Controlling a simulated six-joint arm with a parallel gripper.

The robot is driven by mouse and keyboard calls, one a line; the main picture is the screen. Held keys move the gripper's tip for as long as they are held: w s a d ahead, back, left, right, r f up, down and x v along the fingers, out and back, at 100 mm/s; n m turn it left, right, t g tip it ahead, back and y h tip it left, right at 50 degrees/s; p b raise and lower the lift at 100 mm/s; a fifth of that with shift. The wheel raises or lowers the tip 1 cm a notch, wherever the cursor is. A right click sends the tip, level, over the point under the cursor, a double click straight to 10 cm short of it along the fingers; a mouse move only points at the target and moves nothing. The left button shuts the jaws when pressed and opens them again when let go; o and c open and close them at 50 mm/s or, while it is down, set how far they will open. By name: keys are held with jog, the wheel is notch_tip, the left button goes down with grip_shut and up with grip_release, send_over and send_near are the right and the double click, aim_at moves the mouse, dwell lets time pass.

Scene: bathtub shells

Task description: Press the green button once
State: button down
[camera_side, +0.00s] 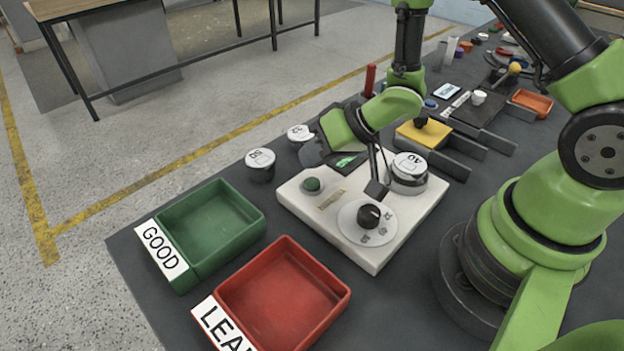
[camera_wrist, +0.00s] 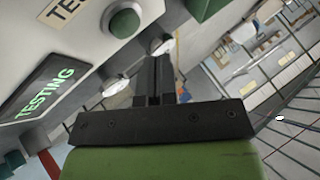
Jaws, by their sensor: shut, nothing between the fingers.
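The green button (camera_side: 312,184) is a round domed cap on the left part of the white control box (camera_side: 400,235). In the wrist view the green button (camera_wrist: 124,21) shows near the top, beyond my fingertips. My gripper (camera_side: 376,188) is shut and empty. It hangs above the box, right of the green button and near the black knob, apart from the button. In the wrist view my shut fingers (camera_wrist: 154,68) point up the picture. A dark display (camera_wrist: 46,84) reads "TESTING" in green letters; in the side view my wrist partly covers it.
The black knob (camera_side: 369,215) and a round unit labelled "40" (camera_side: 409,168) are on the box. Two lidded jars (camera_side: 260,165) (camera_side: 299,134) stand behind left. A green GOOD tray (camera_side: 258,211) and a red tray (camera_side: 340,293) lie in front and left.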

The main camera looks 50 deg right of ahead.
aim_at(314, 179)
jog(key=shift+r, duration=1.8)
jog(key=shift+d+r, duration=0.1)
jog(key=shift+r, duration=0.05)
jog(key=s+d+r+m+t+h, duration=0.1)
jog(key=s+d+r+h, duration=0.15)
jog(key=r, duration=0.45)
jog(key=s+d+r+m+h, duration=0.1)
jog(key=d+r+h, duration=0.25)
jog(key=r, duration=0.35)
jog(key=s+a+r+y, duration=0.1)
jog(key=s+r, duration=0.2)
jog(key=s, duration=0.3)
jog(key=s+a+r+g+y, duration=0.1)
jog(key=s+a+r, duration=0.1)
jog(key=s, duration=0.5)
jog(key=shift+s+a+r+y, duration=0.25)
jog(key=shift+a+r+y, duration=0.05)
jog(key=shift+r, duration=0.1)
